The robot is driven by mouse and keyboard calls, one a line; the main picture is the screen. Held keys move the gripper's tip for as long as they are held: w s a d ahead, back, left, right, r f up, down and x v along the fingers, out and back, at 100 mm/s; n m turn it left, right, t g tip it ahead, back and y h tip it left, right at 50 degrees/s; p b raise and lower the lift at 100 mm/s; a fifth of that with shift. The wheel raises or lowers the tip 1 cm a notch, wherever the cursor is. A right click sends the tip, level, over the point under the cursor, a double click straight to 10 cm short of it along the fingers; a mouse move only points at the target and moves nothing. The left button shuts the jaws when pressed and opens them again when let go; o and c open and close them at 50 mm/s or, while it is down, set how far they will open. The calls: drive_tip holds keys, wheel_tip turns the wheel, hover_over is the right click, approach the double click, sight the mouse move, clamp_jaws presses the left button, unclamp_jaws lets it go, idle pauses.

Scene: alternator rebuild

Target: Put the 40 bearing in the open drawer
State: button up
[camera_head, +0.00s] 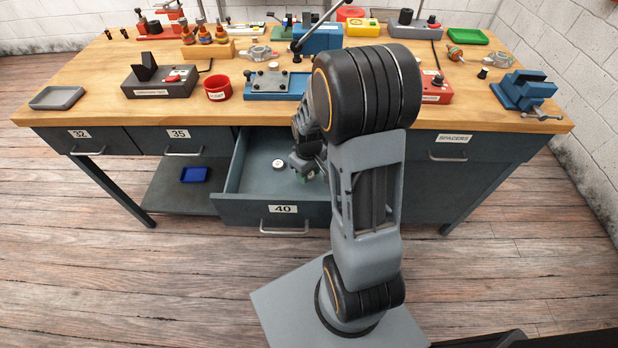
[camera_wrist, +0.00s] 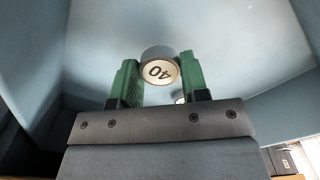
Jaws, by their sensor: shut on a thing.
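The 40 bearing (camera_wrist: 160,68), a short grey ring with a pale face marked 40, is between the green fingers of my gripper (camera_wrist: 160,78) in the wrist view. The gripper is shut on it. In the head view my gripper (camera_head: 308,168) points down inside the open drawer (camera_head: 240,209), whose front carries the label 40. My arm partly hides the gripper there, and I cannot make out the held bearing. Whether the bearing touches the drawer floor is not clear.
Another pale round piece (camera_head: 278,164) lies on the drawer floor left of my gripper. The workbench (camera_head: 110,85) above holds a red cup (camera_head: 217,88), a blue fixture (camera_head: 277,84) and many parts. Drawers 32 and 35 are shut. The drawer's left floor area is clear.

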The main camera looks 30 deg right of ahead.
drive_tip(key=shift+f, duration=1.55)
drive_tip(key=shift+f, duration=0.15)
drive_tip(key=o, duration=0.9)
drive_tip(key=shift+o, duration=0.2)
wheel_tip(320, 180, up, 12)
drive_tip(key=shift+f+p, duration=0.2)
drive_tip(key=shift+p, duration=0.5)
drive_tip(key=shift+a+r, duration=0.1)
drive_tip(key=shift+r, duration=0.25)
drive_tip(key=s+a+r+m+t, duration=0.1)
drive_tip(key=s+a+r, duration=0.1)
drive_tip(key=s, duration=0.1)
drive_tip(key=s+a+r+m+t, duration=0.1)
drive_tip(key=s+a+r, duration=0.2)
drive_tip(key=s+a+r+m+t, duration=0.1)
drive_tip(key=s+a+r, duration=0.2)
drive_tip(key=s, duration=0.1)
